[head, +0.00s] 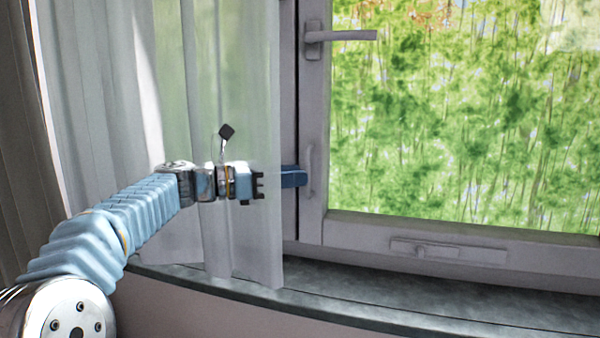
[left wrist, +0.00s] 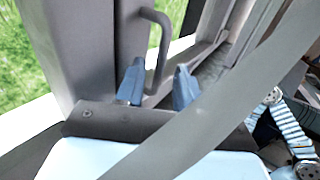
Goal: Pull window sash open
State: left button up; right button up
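The grey-framed window sash (head: 312,110) fills the right of the head view and looks closed, with green foliage behind its glass. A slim vertical pull handle (head: 309,172) sits low on its left stile; it also shows as a bent bar in the left wrist view (left wrist: 164,45). My left gripper (head: 303,176) is at this handle, its blue fingers pointing right. In the left wrist view the fingers (left wrist: 158,82) are apart, one on each side of the handle's lower part. Contact cannot be told. My right gripper is not in view.
A sheer curtain (head: 240,230) hangs left of the sash, beside and partly around my left arm. A lever handle (head: 340,36) is high on the frame. A small latch (head: 448,250) is on the bottom rail. The stone sill (head: 400,300) looks bare.

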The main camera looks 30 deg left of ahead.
pick_arm(q)
jog(key=shift+x, duration=1.1)
grip_shut()
